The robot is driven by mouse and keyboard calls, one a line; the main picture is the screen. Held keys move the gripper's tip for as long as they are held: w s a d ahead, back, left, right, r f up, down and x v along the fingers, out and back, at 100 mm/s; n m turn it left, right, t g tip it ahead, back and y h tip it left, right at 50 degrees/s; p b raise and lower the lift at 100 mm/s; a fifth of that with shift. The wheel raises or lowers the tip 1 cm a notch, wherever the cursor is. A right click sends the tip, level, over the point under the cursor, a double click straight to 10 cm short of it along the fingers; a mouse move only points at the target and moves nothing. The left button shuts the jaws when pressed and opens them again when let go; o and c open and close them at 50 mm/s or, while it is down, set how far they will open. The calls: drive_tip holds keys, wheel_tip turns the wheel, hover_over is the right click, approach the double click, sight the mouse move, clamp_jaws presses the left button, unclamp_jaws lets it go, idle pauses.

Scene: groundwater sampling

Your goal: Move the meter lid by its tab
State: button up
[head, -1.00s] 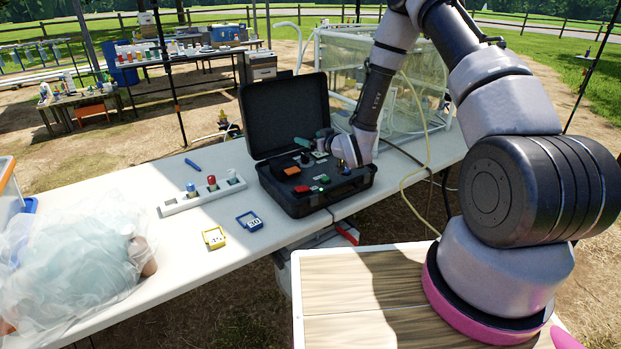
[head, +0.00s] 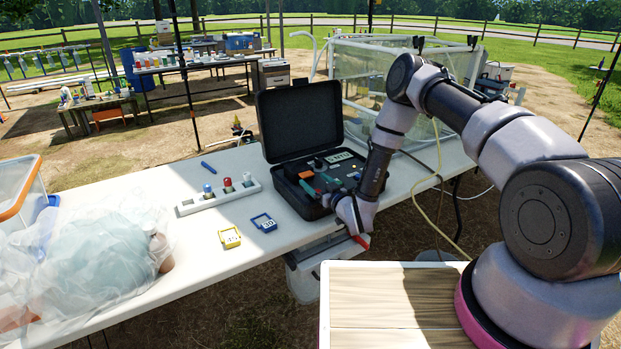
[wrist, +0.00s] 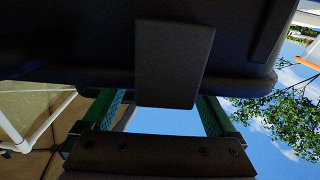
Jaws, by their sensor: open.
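The black meter case (head: 312,210) lies open on the white table, its lid (head: 300,118) standing upright at the back. My gripper (head: 308,184) is over the case's front left part, its green fingers apart, with my wrist at the front right corner. In the wrist view a dark panel (wrist: 80,45) fills the top, and a black rectangular tab (wrist: 172,65) juts from it.
A white rack with capped bottles (head: 220,196), a blue pen (head: 208,167) and yellow (head: 230,238) and blue tags (head: 263,222) lie left of the case. A clear plastic bag (head: 85,255) covers the table's left end. A framed tank (head: 400,75) stands behind.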

sight(304, 172)
drive_tip(key=shift+x, duration=1.85)
clamp_jaws()
